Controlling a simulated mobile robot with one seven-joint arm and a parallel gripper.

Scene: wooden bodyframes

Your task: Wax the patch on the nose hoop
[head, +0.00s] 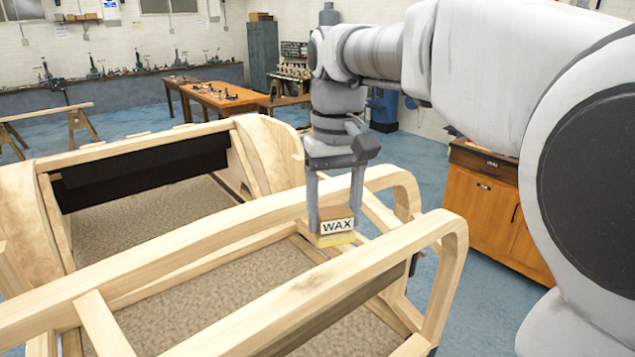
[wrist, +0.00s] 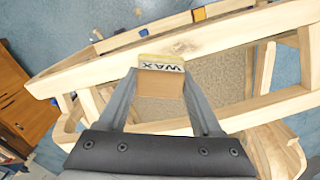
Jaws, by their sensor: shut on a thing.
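My gripper (head: 336,222) is shut on a brown wax block (head: 337,225) with a white "WAX" label and a yellowish lower face. The block also shows between my fingers in the wrist view (wrist: 162,82). A pale wooden hoop (head: 350,263) runs across the frame nearest me, and the block hangs just behind its top rail in the head view. In the wrist view a wooden rail (wrist: 230,37) passes by the block's yellow edge. It bears a darker grainy mark, maybe the patch (wrist: 180,48). Contact between block and rail cannot be told.
A second wooden hoop (head: 190,232) and slanted braces stand close behind the block. A carpeted floor (head: 190,285) lies inside the frame. An orange cabinet (head: 495,205) stands at right; workbenches (head: 222,96) stand at the back. Blue floor lies between.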

